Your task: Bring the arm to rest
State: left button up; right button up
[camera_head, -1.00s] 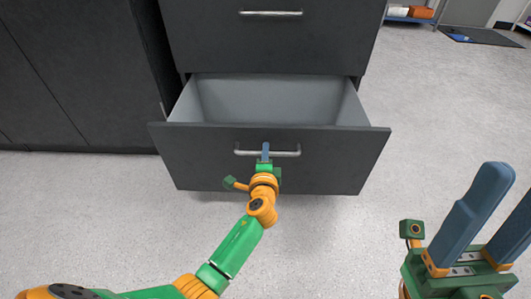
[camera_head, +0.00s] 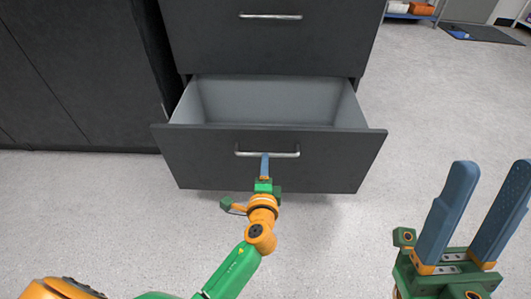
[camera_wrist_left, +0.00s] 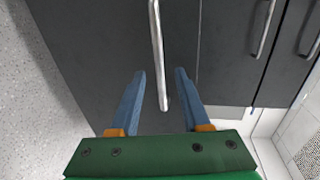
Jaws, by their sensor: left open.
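My left gripper (camera_head: 264,166) is in front of the handle (camera_head: 266,154) of an open, dark lower drawer. In the left wrist view the left gripper (camera_wrist_left: 160,98) is open, with its blue fingers apart on either side of the handle (camera_wrist_left: 157,50), touching neither. The drawer front (camera_head: 325,165) is pulled out, and its grey inside (camera_head: 270,102) looks empty. My right gripper (camera_head: 468,215) is at the lower right of the head view, pointing up, with its two blue fingers spread apart and nothing between them.
A closed drawer with its own handle (camera_head: 270,16) is above the open one. Dark cabinet doors (camera_head: 70,80) stand at the left. The pale floor (camera_head: 430,110) is clear at the right, with a dark mat (camera_head: 480,34) and a low shelf (camera_head: 408,18) far back.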

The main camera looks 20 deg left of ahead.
pick_arm(q)
jog(key=shift+s+d, duration=0.1)
jog(key=shift+s, duration=0.3)
